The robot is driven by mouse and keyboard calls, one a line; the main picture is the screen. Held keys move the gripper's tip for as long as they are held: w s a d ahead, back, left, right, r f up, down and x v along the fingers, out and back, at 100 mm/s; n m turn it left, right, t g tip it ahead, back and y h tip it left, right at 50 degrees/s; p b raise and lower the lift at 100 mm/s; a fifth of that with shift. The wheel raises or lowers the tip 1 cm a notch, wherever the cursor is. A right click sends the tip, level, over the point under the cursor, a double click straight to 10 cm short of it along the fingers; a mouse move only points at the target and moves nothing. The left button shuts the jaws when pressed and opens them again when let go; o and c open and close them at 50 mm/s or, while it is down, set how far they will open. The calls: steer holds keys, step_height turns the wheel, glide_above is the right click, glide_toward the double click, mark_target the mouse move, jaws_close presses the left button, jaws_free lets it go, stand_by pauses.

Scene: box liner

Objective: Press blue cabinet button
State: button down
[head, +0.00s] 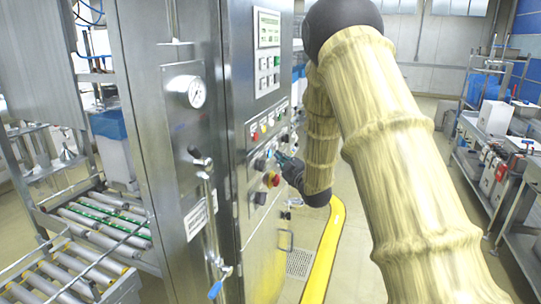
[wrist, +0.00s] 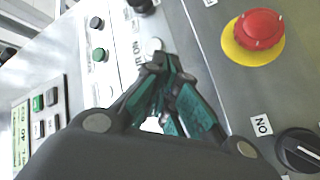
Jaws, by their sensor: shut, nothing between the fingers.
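The metal cabinet (head: 180,130) has a control panel on its right-hand face. My gripper (head: 279,157) is at this panel, with its fingers pointing at it. In the wrist view my gripper (wrist: 166,66) is shut and empty, its teal and black fingertips together. The tips are right beside a white round button (wrist: 152,47) and partly overlap it in the picture. I cannot tell whether they touch the panel. I cannot clearly make out a blue button; the fingers cover part of the panel.
A red emergency knob on a yellow ring (wrist: 259,30) sits to the right of the fingers. A black rotary switch (wrist: 298,150) is below it, and a green button (wrist: 99,54) is to the left. A roller conveyor (head: 90,225) stands at the left.

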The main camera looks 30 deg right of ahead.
steer(key=shift+w+a, duration=0.1)
steer(key=shift+w+a, duration=0.2)
steer(key=shift+a, duration=0.05)
steer(key=shift+w+a+b, duration=0.2)
steer(key=shift+w+b, duration=0.1)
steer(key=shift+b, duration=0.15)
stand_by(1.0)
steer(key=shift+s+d, duration=0.15)
steer(key=shift+s, duration=0.05)
steer(key=shift+s+d, duration=0.35)
steer(key=shift+s, duration=0.1)
steer(key=s+d+b, duration=0.1)
steer(key=s+d, duration=0.2)
steer(key=shift+s+d, duration=0.15)
steer(key=shift+s, duration=0.25)
stand_by(0.5)
stand_by(0.6)
